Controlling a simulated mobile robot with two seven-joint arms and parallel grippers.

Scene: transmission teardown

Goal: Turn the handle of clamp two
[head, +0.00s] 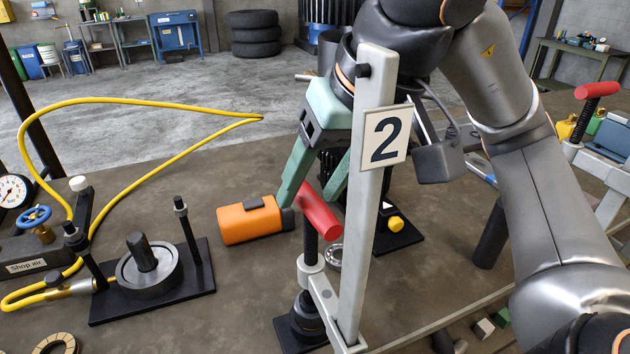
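Clamp two has a pale upright post with a white plate marked "2" (387,137). Its red handle (319,212) is a slanted bar on top of a dark screw, left of the post. My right gripper (308,197) comes down from above, partly behind the post, with its two green fingers spread. One fingertip is left of the handle's upper end; the other is right of it, partly hidden by the post. I cannot tell whether the fingers touch the handle or are behind it. My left gripper is not in view.
An orange cylinder (250,220) lies close left of the fingers. A fixture with a round grey part (149,267), a yellow hose (125,101) and a gauge (14,191) are at the left. Another red-handled clamp (597,90) stands at the right. The bench's back left is mostly clear.

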